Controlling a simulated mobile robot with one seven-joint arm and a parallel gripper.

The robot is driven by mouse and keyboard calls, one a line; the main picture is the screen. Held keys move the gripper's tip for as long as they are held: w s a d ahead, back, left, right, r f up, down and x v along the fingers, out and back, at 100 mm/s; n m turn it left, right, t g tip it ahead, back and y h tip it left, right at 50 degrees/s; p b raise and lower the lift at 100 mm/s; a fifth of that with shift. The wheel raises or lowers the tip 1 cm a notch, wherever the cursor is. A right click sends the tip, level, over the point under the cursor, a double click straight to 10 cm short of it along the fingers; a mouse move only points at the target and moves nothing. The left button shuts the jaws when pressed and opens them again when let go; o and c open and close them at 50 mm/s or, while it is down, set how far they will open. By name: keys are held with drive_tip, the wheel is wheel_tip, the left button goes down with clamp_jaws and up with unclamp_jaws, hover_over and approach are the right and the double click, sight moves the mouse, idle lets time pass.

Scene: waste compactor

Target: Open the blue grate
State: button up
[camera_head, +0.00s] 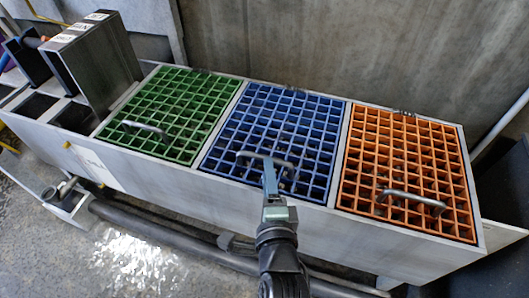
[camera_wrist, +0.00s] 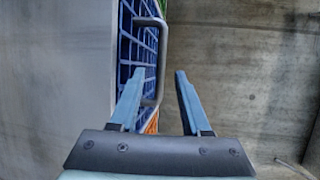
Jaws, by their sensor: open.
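The blue grate (camera_head: 280,115) lies flat in the middle opening of the long grey bin, between the green and orange grates. Its grey bar handle (camera_head: 283,163) is near the front edge. My gripper (camera_head: 269,168) reaches from below up to this handle. In the wrist view, the blue grate (camera_wrist: 148,40) is seen edge-on at the left. Its handle (camera_wrist: 163,45) runs between the two open blue fingers of my gripper (camera_wrist: 159,72). A gap shows between the handle and the right finger. I cannot tell whether the left finger touches the handle or the grate.
The green grate (camera_head: 165,105) is to the left and the orange grate (camera_head: 400,165) to the right, both flat with bar handles. A concrete wall (camera_head: 350,45) stands close behind the bin. A grey metal box (camera_head: 98,60) rises at the left end. Dark pipes (camera_head: 160,225) run low in front.

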sight(265, 150)
drive_tip(key=w+b, duration=0.1)
drive_tip(key=w, duration=0.1)
drive_tip(key=w+f+b, duration=0.1)
drive_tip(key=w, duration=0.2)
drive_tip(key=w+b, duration=0.1)
drive_tip(key=w, duration=0.2)
drive_tip(key=shift+w+a+f+b, duration=0.25)
drive_tip(key=shift+a+b, duration=0.1)
clamp_jaws()
idle(1.0)
